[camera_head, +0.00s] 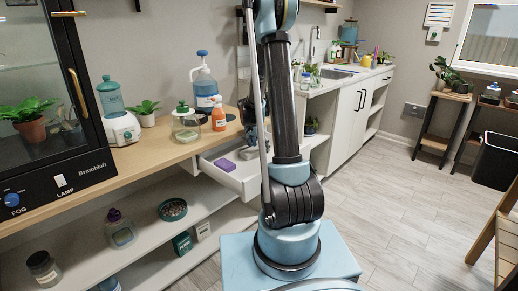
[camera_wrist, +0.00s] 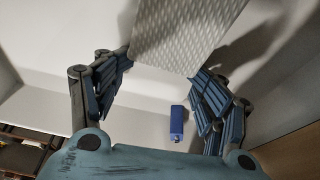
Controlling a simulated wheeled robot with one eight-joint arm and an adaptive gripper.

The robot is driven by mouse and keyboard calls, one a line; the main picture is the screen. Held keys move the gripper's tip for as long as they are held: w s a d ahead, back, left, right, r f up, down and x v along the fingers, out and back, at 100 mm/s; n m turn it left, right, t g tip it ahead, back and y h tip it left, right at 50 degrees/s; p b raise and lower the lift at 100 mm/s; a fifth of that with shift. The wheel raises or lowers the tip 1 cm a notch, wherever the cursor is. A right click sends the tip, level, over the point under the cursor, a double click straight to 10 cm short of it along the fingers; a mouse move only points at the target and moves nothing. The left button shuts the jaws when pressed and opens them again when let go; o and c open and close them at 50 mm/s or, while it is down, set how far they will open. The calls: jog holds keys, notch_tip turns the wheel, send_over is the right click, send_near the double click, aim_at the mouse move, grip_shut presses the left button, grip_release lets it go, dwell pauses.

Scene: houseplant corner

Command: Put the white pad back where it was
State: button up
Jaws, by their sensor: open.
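The white pad (camera_wrist: 182,32), with a raised dotted pattern, shows at the top of the wrist view, running out of the frame. It lies at or just past the fingertips of my gripper (camera_wrist: 160,68). My gripper is open, one finger on each side; I cannot tell whether either touches the pad. Below is the white inside of the open drawer (camera_wrist: 135,118), with a small blue block (camera_wrist: 177,122) in it. In the head view the pulled-out drawer (camera_head: 250,181) holds a purple block (camera_head: 225,165). My arm hides the pad and most of my gripper there.
A black cabinet (camera_head: 50,140) stands at the left. The floor (camera_head: 400,210) at the right is clear.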

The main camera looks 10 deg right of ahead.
aim_at(254, 149)
jog(key=shift+r, duration=0.15)
dwell(0.4)
jog(key=shift+r, duration=0.25)
jog(key=v, duration=1.2)
jog(key=s+r+n, duration=0.3)
jog(key=s+r, duration=0.1)
jog(key=s, duration=0.7)
jog(key=s+f+n+y, duration=0.1)
jog(key=s+f+n, duration=0.2)
jog(key=s, duration=1)
jog(key=s+f+n+y, duration=0.1)
jog(key=s+f+n, duration=0.2)
jog(key=s, duration=1.1)
jog(key=shift+s+f+n+y, duration=0.3)
jog(key=shift+f+n+y, duration=0.1)
jog(key=shift+n, duration=0.4)
jog(key=shift+w+d, duration=0.1)
